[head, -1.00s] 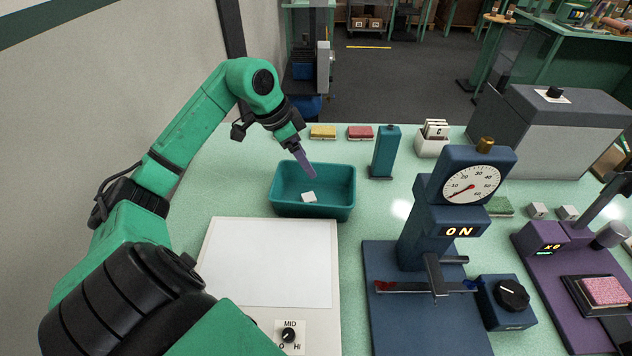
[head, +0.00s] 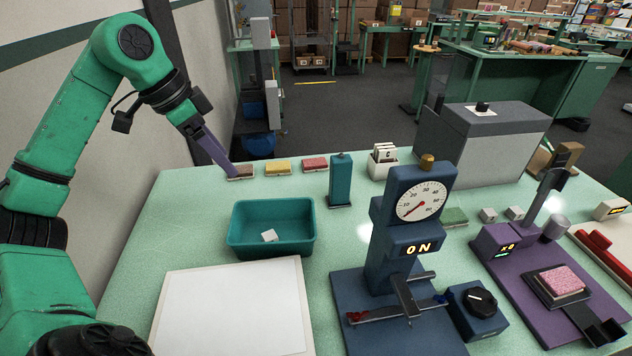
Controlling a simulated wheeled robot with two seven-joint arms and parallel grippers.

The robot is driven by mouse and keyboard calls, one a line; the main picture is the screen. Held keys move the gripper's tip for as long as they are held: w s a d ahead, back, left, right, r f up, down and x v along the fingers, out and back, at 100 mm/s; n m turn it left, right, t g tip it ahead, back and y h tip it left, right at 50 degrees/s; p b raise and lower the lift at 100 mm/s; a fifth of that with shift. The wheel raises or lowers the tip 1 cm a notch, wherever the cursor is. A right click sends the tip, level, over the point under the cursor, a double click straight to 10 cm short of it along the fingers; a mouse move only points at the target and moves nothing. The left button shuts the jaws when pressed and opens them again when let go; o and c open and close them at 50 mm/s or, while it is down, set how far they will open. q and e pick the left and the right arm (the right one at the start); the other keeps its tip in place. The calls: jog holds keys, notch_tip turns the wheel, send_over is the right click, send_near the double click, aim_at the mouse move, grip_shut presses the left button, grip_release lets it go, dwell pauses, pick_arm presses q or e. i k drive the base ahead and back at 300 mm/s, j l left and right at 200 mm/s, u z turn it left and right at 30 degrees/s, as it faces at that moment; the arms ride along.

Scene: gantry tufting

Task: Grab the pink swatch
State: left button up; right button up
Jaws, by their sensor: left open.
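A speckled pink swatch (head: 562,281) lies flat on a dark plate of the purple device at the right. A redder swatch (head: 315,163) lies in the row at the back of the table, beside a yellow one (head: 277,167). My left gripper (head: 230,170) is open, pointing down at the left end of that row. Its tips are at or just above a brownish swatch (head: 241,173), partly hidden behind them; I cannot tell whether they touch. It is far from the speckled pink swatch. My right gripper is not in view.
A teal bin (head: 250,246) holds a small white piece. A white panel (head: 232,310) lies in front of it. A blue gauge stand (head: 387,290) rises mid-table, between the left arm and the purple device (head: 510,265).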

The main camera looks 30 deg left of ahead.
aim_at(560, 282)
jog(key=k+l, duration=0.35)
jog(key=l, duration=0.15)
jog(key=k+l, duration=0.4)
jog(key=l, duration=0.15)
jog(key=k+l, duration=0.35)
jog(key=l, duration=0.15)
jog(key=k+l, duration=0.35)
jog(key=l, duration=0.15)
